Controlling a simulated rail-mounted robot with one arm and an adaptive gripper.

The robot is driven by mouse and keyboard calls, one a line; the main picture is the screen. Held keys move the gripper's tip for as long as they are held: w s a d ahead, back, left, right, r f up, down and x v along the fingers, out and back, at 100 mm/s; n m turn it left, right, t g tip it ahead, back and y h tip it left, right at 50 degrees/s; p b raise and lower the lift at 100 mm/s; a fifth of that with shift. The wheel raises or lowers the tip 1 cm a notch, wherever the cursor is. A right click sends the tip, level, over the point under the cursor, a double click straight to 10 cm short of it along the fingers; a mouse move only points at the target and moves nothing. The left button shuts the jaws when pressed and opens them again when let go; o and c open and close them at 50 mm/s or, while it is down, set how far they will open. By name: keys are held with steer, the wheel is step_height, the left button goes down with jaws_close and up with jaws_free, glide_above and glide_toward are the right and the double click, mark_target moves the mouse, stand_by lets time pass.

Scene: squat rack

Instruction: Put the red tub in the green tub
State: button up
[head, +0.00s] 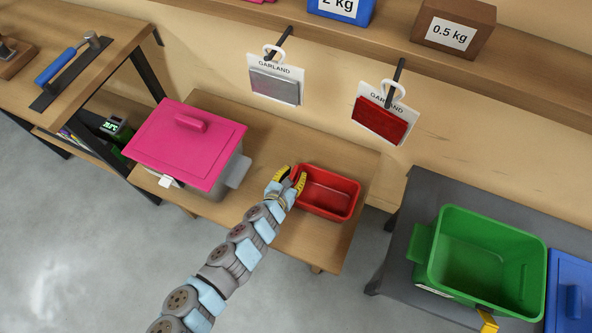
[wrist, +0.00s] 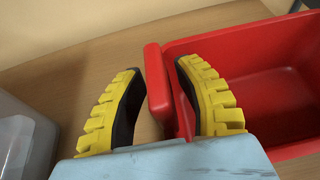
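The red tub (head: 327,193) stands upright and looks empty on the wooden table. My gripper (head: 289,181) is at its left end. In the wrist view, my gripper's yellow fingers (wrist: 157,75) are apart, one on each side of the red tub's end handle (wrist: 158,82). A gap shows between the left finger and the handle; the right finger is close to the handle's tub side, and contact cannot be told. The green tub (head: 484,262) is open and looks empty, on the grey table at the right.
A grey bin with a pink lid (head: 187,140) stands left of my gripper; its grey side (wrist: 22,135) also shows in the wrist view. A blue-lidded bin (head: 570,295) is beside the green tub. Two GARLAND packs (head: 275,84) (head: 381,118) hang on hooks above. A gap separates the tables.

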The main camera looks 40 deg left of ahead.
steer(key=p+v, duration=0.3)
steer(key=v, duration=0.7)
steer(key=shift+s, duration=0.4)
steer(key=shift+w+d, duration=0.1)
steer(key=shift+d, duration=0.05)
